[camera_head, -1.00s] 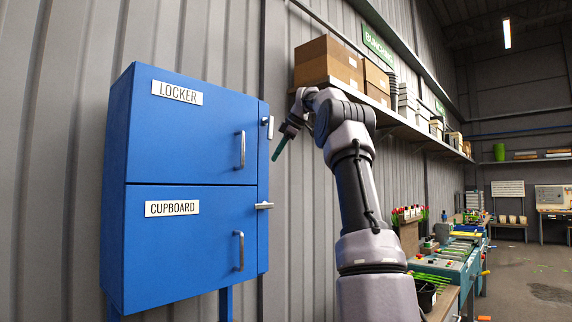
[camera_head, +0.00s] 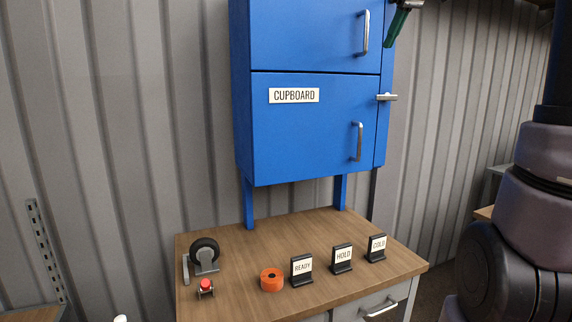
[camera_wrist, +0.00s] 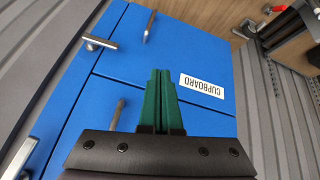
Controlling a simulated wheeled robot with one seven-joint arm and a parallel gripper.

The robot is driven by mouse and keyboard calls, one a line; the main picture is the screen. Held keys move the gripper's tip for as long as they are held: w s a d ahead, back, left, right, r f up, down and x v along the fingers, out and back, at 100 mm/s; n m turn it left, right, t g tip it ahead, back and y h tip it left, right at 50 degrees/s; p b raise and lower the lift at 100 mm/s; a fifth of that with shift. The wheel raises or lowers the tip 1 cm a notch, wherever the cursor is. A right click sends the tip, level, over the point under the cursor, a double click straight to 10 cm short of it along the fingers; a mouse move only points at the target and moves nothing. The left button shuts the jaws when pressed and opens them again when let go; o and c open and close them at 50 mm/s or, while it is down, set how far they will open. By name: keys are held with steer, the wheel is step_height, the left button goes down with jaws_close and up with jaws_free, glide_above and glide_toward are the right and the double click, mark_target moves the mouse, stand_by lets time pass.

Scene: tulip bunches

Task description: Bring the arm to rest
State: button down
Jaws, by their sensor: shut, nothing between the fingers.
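My gripper (camera_wrist: 160,100) shows in the wrist view with its two green fingers pressed together and nothing between them. Part of my arm stands at the right of the head view. The blue cupboard door (camera_head: 312,130) is shut and also fills much of the wrist view (camera_wrist: 205,118). I see no contact between the fingers and the unit.
A wooden-topped table (camera_head: 225,240) stands below the cupboard. On it are a caster wheel (camera_head: 204,252), a small red-topped part (camera_head: 205,288), an orange roll (camera_head: 271,279) and signs reading READY (camera_head: 302,268), HOLD (camera_head: 343,257) and COLD (camera_head: 377,247). A latch handle (camera_head: 387,97) juts from the cupboard's right side.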

steer(key=s+a+f+m+t, duration=0.1)
steer(key=s+a+f+m, duration=0.2)
steer(key=s+f+m, duration=0.8)
steer(key=s+f, duration=0.9)
steer(key=s, duration=0.4)
